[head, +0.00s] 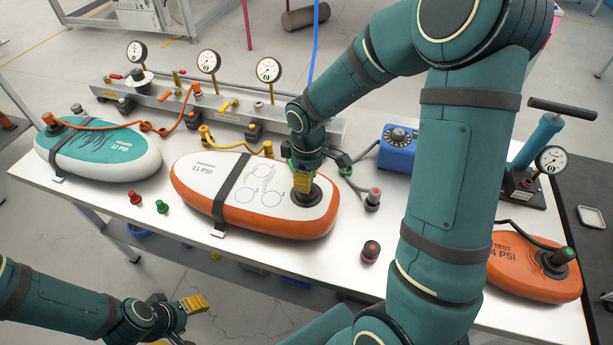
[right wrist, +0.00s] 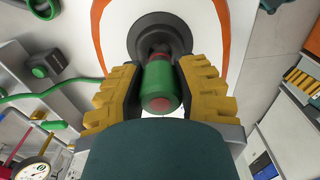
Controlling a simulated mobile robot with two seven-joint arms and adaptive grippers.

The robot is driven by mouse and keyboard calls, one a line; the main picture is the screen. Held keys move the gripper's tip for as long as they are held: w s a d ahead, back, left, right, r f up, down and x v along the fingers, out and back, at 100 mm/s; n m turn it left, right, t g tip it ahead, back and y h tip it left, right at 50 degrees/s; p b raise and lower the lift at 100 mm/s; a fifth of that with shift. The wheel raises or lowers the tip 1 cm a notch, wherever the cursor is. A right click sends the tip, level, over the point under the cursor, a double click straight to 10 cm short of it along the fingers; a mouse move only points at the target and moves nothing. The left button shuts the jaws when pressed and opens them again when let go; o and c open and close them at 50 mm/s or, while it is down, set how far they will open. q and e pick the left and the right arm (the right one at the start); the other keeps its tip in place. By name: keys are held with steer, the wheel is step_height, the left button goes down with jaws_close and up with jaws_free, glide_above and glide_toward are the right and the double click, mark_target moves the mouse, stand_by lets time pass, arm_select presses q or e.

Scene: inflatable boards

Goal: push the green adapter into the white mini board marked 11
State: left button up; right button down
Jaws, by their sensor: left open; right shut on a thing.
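The white mini board marked 11 PSI (head: 255,188) has an orange rim and lies mid-table under a dark strap. Its round dark valve (head: 325,194) is at the right end. My right gripper (head: 303,182) is over this valve, pointing down. In the right wrist view its yellow fingers (right wrist: 158,78) are shut on the green adapter (right wrist: 158,88), a green cylinder with red at its ends. The adapter's far end is at the dark valve collar (right wrist: 160,38); how deep it sits is hidden. My left gripper (head: 178,322) is open and empty, off the table's front edge.
A teal board (head: 100,152) lies left and an orange board (head: 535,268) right. Small red (head: 135,197) and green (head: 162,206) pieces stand on the table, with a dark red-topped one (head: 371,251) in front. A gauge manifold (head: 220,105) and blue box (head: 397,147) stand behind.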

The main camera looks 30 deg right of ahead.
steer(key=shift+f+b, duration=1.1)
steer(key=shift+f, duration=0.25)
stand_by(0.5)
steer(key=c, duration=0.7)
jaws_free()
steer(key=shift+o, duration=0.2)
steer(key=shift+r, duration=0.1)
step_height(320, 180, up, 12)
steer(key=shift+s+f, duration=0.1)
steer(key=shift+d, duration=0.1)
